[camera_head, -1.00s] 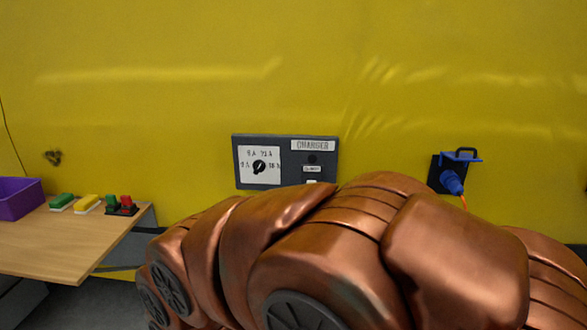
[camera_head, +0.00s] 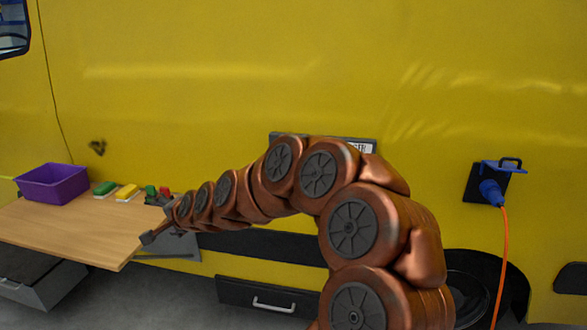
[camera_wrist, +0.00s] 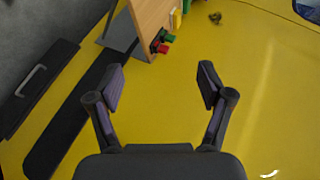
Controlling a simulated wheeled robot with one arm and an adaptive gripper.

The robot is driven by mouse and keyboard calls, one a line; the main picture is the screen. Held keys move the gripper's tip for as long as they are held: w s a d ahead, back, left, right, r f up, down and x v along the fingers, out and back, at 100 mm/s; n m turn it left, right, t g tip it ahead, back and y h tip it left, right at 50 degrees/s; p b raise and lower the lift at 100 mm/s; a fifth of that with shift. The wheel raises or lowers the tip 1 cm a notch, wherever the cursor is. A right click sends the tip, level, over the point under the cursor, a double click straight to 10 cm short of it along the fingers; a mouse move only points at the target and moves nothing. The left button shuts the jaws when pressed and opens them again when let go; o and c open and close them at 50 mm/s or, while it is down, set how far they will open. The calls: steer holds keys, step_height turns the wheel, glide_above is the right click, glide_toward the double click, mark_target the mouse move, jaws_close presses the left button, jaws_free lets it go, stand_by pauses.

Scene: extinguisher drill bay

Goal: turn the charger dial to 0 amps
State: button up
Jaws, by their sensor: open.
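The charger panel (camera_head: 367,147) is on the yellow wall in the head view. My arm covers most of it, leaving a strip of its top edge and part of its label in sight. The dial is hidden behind my arm. My gripper (camera_head: 148,238) is at the left in the head view, by the table's right edge, well left of and below the panel. In the wrist view my gripper (camera_wrist: 162,80) has its two fingers spread, with only yellow surface between them. The charger does not show there.
A blue plug (camera_head: 491,192) with an orange cable (camera_head: 504,260) hangs at the right. A drawer (camera_head: 268,294) is below.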

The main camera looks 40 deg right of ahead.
steer(key=w+d+m+t+h, duration=0.1)
steer(key=w+d+m+h, duration=0.2)
steer(key=d, duration=0.4)
steer(key=w+d+m+h, duration=0.1)
steer(key=d+m+h, duration=0.1)
steer(key=d+m, duration=0.35)
steer(key=w+d+m+t+h, duration=0.1)
steer(key=w+d+m+h, duration=0.15)
steer(key=d, duration=0.65)
steer(key=s+d+f+m+g+h+p, duration=0.15)
steer(key=s+d+m+h, duration=0.3)
steer(key=d, duration=0.45)
steer(key=s+d+f+m+g+h, duration=0.25)
steer(key=s+d+m+h, duration=0.2)
steer(key=d, duration=0.55)
steer(key=p+x, duration=0.2)
steer(key=x, duration=0.5)
steer(key=shift+w+p, duration=0.4)
steer(key=shift+w, duration=0.2)
steer(key=shift+d+r, duration=0.1)
steer(key=shift+r, duration=0.05)
steer(key=shift+c, duration=0.2)
steer(key=c, duration=1.1)
